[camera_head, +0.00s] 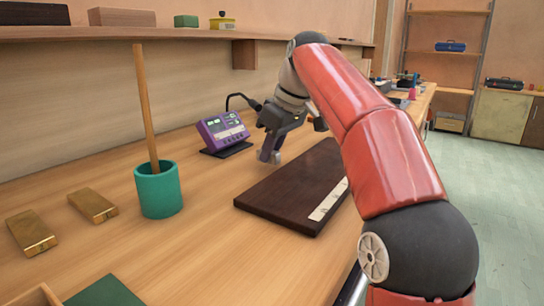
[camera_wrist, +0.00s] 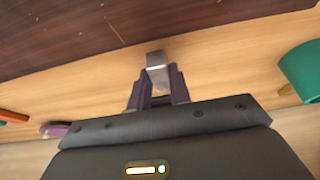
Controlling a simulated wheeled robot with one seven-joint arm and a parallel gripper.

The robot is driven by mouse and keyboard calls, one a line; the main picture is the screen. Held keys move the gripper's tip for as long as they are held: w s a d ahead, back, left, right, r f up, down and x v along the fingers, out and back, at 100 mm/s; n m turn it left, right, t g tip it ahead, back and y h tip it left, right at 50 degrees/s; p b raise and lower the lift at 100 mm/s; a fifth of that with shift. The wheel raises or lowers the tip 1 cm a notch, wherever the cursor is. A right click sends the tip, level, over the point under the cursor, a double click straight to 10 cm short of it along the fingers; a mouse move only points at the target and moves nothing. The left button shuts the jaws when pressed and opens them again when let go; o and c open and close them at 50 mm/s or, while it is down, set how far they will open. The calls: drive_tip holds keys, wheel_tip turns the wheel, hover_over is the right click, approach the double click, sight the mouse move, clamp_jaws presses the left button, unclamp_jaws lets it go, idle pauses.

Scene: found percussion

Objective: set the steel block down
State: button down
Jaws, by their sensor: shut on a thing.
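The steel block (camera_wrist: 157,70) is a small, shiny grey piece held between my fingertips in the wrist view, its end sticking out beyond them. My gripper (camera_head: 270,155) is shut on it. It points down over the wooden bench between the purple device and the dark brown board (camera_head: 290,188). In the wrist view my gripper (camera_wrist: 158,90) shows bare bench around the block, with the dark board beyond it. I cannot tell whether the block touches the bench.
The purple device (camera_head: 224,132) with a lit screen stands left of my gripper. A teal cup (camera_head: 160,192) holds a wooden stick (camera_head: 146,105). Two brass bars (camera_head: 93,205) lie at the left. A shelf (camera_head: 120,33) runs above the bench. Bare bench lies between cup and board.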

drive_tip(key=shift+f, duration=0.65)
drive_tip(key=c, duration=1.3)
unclamp_jaws()
drive_tip(key=shift+f, duration=0.15)
